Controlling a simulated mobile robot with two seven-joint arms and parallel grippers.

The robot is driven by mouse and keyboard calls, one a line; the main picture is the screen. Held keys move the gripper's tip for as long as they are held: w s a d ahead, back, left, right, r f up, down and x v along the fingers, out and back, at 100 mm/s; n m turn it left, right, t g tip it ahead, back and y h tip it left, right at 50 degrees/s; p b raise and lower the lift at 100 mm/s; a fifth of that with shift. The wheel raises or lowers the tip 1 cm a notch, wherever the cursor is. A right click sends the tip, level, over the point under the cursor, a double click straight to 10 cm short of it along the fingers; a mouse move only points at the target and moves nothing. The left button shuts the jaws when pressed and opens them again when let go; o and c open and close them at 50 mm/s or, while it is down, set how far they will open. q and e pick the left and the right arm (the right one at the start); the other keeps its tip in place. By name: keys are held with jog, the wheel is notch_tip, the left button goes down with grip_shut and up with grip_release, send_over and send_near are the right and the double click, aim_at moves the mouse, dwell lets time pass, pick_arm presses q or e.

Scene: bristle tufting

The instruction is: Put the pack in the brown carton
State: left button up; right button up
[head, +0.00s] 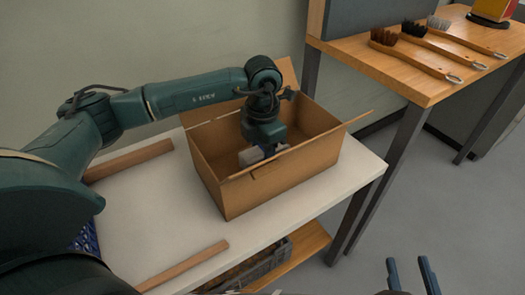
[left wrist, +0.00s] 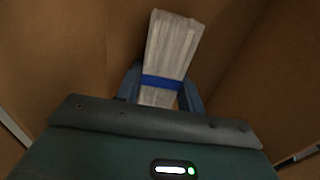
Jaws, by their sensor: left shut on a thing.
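The brown carton (head: 265,185) stands open on the white table, its flaps folded outward. My left gripper (head: 262,155) reaches down inside the carton. It is shut on the pack (head: 249,157), a pale wrapped bundle. In the left wrist view the pack (left wrist: 170,48) has a blue band around it and sits between the blue fingers (left wrist: 161,88), with brown cardboard around. I cannot tell whether the pack touches the carton floor. My right gripper (head: 411,275) is at the bottom right edge of the head view, its two fingers apart and nothing between them.
The white table (head: 150,215) carries wooden strips (head: 130,160) at left and front. A blue crate (head: 86,240) is partly hidden by my left arm. A grey crate (head: 255,268) sits on the lower shelf. A wooden bench (head: 400,75) at right holds several brushes (head: 415,53).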

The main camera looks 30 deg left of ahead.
pick_arm(q)
jog(key=shift+f, duration=0.15)
jog(key=o, duration=1)
jog(key=shift+r+p, duration=1.55)
jog(key=shift+r, duration=4.65)
pick_arm(e)
jog(key=shift+d+f+m+g+h, duration=0.15)
jog(key=shift+d+m+g+h, duration=0.45)
jog(key=shift+g, duration=0.4)
jog(key=shift+a, duration=0.1)
